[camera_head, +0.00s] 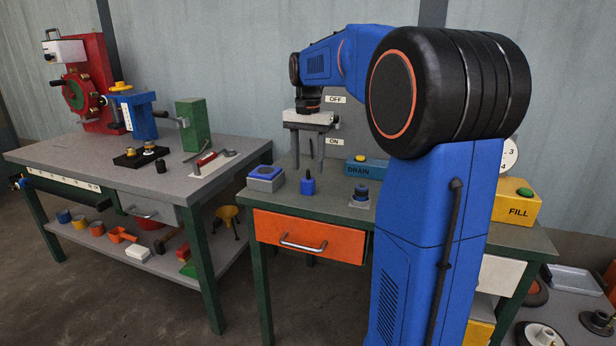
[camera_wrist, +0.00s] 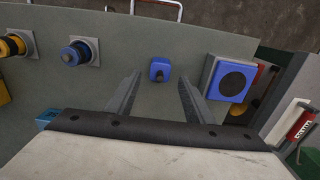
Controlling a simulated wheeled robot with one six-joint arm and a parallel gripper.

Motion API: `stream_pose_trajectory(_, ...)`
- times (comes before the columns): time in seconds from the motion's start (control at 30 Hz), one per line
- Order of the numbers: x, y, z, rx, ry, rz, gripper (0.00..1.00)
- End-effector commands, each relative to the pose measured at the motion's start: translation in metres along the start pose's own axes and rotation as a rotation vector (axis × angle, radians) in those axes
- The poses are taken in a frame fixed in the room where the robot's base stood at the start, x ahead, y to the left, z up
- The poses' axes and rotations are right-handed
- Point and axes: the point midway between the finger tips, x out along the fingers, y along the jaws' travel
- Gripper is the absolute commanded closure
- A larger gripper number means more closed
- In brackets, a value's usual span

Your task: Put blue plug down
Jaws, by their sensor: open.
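The blue plug (camera_head: 308,187) stands upright on the grey top of the right-hand table, with a dark stem on top. In the wrist view the plug (camera_wrist: 157,66) shows between and just beyond the fingertips. My gripper (camera_head: 308,167) points down above the plug, its two fingers spread apart. In the wrist view my gripper (camera_wrist: 160,82) is open, with nothing between the fingers but the view of the plug and table.
A grey block with a blue top (camera_head: 266,178) stands left of the plug. A blue knob on a grey plate (camera_head: 360,196) is to its right. The blue DRAIN box (camera_head: 362,168) stands behind. An orange drawer (camera_head: 309,238) is below the front edge.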

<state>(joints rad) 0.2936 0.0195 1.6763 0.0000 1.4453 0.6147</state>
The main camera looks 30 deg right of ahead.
Motion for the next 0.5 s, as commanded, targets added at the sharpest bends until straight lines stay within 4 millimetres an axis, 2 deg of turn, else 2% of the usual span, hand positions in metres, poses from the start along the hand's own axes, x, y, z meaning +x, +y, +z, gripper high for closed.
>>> stream_pose_trajectory(0.03,-0.011,0.000,-0.001,0.000,0.002,-0.001,0.52)
stream_pose_trajectory(0.2,-0.040,0.000,-0.001,0.000,0.001,-0.001,0.52)
stream_pose_trajectory(0.3,-0.053,0.000,-0.001,0.000,0.001,0.000,0.52)
stream_pose_trajectory(0.5,-0.065,0.000,0.000,0.000,0.000,0.000,0.52)
